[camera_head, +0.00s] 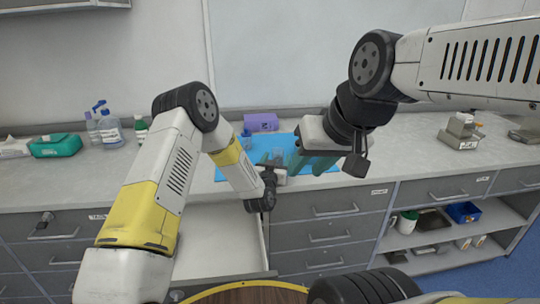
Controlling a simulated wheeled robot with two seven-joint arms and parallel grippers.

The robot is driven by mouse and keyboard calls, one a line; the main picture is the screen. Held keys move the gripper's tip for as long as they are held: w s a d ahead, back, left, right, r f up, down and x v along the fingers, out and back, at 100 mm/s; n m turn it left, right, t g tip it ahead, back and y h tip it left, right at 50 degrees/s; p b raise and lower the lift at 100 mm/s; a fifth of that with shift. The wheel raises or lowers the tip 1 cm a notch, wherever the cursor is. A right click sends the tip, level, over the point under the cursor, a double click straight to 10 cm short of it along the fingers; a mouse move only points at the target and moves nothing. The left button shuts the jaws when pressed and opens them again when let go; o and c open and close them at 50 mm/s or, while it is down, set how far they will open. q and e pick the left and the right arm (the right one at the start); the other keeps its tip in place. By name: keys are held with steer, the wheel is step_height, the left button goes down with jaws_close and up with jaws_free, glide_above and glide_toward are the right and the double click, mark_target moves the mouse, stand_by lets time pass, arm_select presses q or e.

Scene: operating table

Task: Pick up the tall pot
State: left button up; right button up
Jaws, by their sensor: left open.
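No tall pot can be made out with certainty; the grippers cover part of the blue mat (228,174) on the counter. Small pale or clear shapes beside the fingers on the mat are too small to identify. My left gripper (271,156) is low over the front of the mat, with its teal fingers pointing away from me and slightly apart. My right gripper (307,169) is just to its right, its two teal fingers angled down and spread apart. I see nothing held between them.
A purple box (261,122) stands behind the mat. Bottles (109,130) and a green pack (56,145) are at the left. Grey blocks (461,131) are at the right. An open drawer (225,240) juts out below the counter.

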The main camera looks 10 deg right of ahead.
arm_select(q)
steer(key=shift+x, duration=1.1)
jaws_close()
steer(key=shift+s+r, duration=0.1)
steer(key=shift+s, duration=0.05)
